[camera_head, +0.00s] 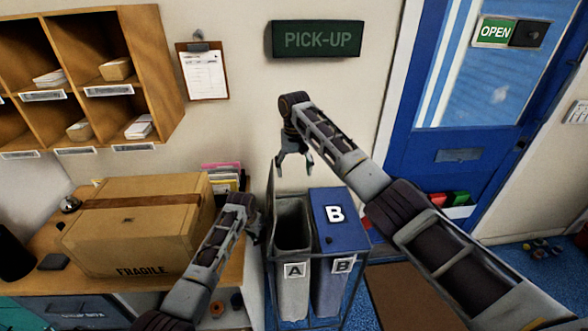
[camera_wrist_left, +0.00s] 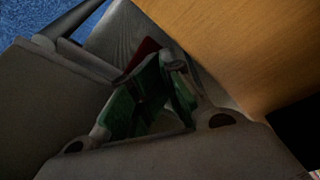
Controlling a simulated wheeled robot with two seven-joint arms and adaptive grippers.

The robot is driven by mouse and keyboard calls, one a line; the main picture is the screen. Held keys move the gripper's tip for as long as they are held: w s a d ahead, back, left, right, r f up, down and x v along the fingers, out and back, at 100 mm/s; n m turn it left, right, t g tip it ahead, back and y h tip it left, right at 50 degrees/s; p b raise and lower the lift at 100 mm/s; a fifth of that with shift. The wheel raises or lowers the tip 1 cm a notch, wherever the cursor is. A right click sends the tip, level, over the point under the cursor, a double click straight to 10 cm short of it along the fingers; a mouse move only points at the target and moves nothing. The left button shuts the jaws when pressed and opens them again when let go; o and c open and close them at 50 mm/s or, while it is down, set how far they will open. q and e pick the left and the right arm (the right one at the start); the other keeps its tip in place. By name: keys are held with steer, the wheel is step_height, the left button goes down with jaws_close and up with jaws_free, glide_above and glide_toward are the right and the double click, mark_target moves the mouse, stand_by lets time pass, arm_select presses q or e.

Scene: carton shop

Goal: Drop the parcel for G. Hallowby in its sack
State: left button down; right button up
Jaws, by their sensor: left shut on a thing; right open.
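A grey open-topped sack A (camera_head: 292,245) and a sack B (camera_head: 329,290) stand side by side in a dark frame. My left gripper (camera_head: 253,228) is beside the left rim of sack A, at the desk's edge. In the dim left wrist view it is shut on a green thing (camera_wrist_left: 120,114), probably the parcel; no name on it is readable. The parcel does not show clearly in the head view. My right gripper (camera_head: 294,165) is open and empty above the sacks, pointing down.
A large FRAGILE carton (camera_head: 140,235) stands on the wooden desk (camera_head: 232,275), close to my left arm. Wooden pigeonholes (camera_head: 160,60) and a clipboard (camera_head: 203,72) hang on the wall. A blue door (camera_head: 400,135) is at the right.

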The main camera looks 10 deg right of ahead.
arm_select(q)
steer(key=shift+s+d+f, duration=0.1)
steer(key=shift+s+f, duration=0.25)
steer(key=shift+w+r, duration=0.15)
steer(key=shift+r, duration=0.65)
steer(key=shift+w+r, duration=0.1)
steer(key=shift+r, duration=0.7)
step_height(320, 180, up, 8)
stand_by(1.3)
steer(key=shift+r, duration=0.2)
steer(key=shift+r, duration=0.2)
stand_by(0.3)
steer(key=v, duration=1.1)
steer(key=shift+r, duration=0.35)
